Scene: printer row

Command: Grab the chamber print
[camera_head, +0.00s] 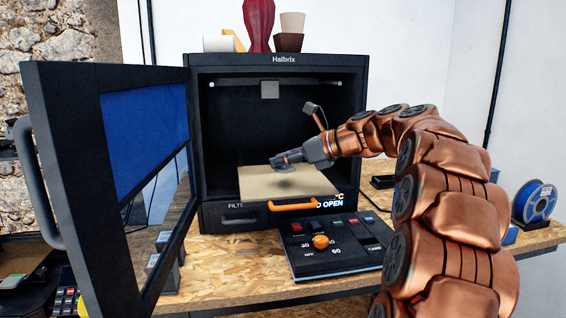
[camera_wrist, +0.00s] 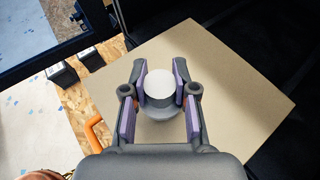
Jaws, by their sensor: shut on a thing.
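The chamber print is a small grey piece with a pale round top (camera_wrist: 158,88) and a wider round base. It is on or just above the tan build plate (camera_wrist: 235,85) inside the printer (camera_head: 280,130); I cannot tell if it touches the plate. My gripper (camera_wrist: 160,88) has its purple-padded fingers on both sides of the print, shut on it. In the head view my gripper (camera_head: 285,160) reaches over the plate (camera_head: 255,188) from the right, and only the print's base (camera_head: 285,193) shows beneath it.
The printer door (camera_head: 110,150) stands wide open on the left. An orange handle (camera_head: 292,204) sits at the plate's front edge. A control box (camera_head: 325,245) with buttons stands on the bench in front. A blue spool (camera_head: 535,202) is at the right. Several objects stand on the printer's top.

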